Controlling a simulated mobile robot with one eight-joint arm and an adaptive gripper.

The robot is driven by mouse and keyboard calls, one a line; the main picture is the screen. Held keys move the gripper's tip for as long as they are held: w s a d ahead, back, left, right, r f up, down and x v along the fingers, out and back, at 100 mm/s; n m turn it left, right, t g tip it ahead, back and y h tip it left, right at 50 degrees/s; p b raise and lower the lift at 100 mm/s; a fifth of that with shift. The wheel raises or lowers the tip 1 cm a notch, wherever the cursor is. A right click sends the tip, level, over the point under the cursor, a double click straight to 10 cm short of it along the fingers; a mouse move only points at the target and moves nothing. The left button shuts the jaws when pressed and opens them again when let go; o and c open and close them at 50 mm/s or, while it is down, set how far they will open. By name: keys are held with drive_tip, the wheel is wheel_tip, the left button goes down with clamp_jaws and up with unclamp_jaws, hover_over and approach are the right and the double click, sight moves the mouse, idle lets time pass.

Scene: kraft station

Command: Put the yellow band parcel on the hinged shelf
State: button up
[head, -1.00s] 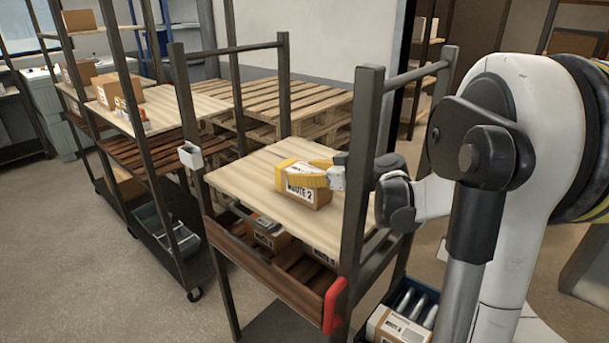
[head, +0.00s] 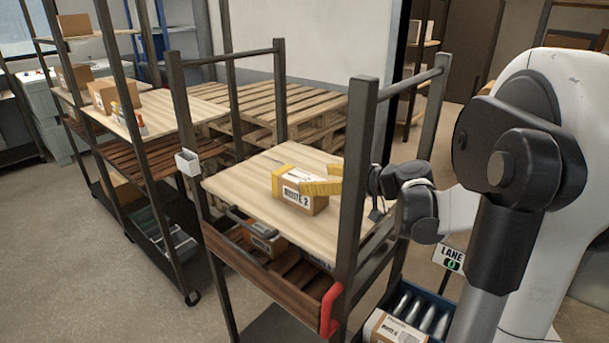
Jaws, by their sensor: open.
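The yellow band parcel (head: 292,197) is a brown box with a yellow band at its left end and a white label. It rests flat on the light wood board (head: 255,210) at the top of the near rack, which I take to be the hinged shelf; no hinge shows. My gripper (head: 317,180) has yellow fingers and is open at the parcel's right end. One finger overlaps the parcel's upper right part in the picture; I cannot tell whether it touches. The other finger is partly hidden behind a post.
Dark rack posts (head: 359,150) stand close to my gripper and wrist. A blue crate (head: 420,310) stands at lower right. The board's left part is clear.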

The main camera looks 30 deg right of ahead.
drive_tip(key=v, duration=0.5)
drive_tip(key=shift+s+d+r+p, duration=0.1)
drive_tip(key=shift+s+r+p, duration=0.05)
drive_tip(key=shift+s+p, duration=0.25)
drive_tip(key=shift+c, duration=0.3)
idle(0.6)
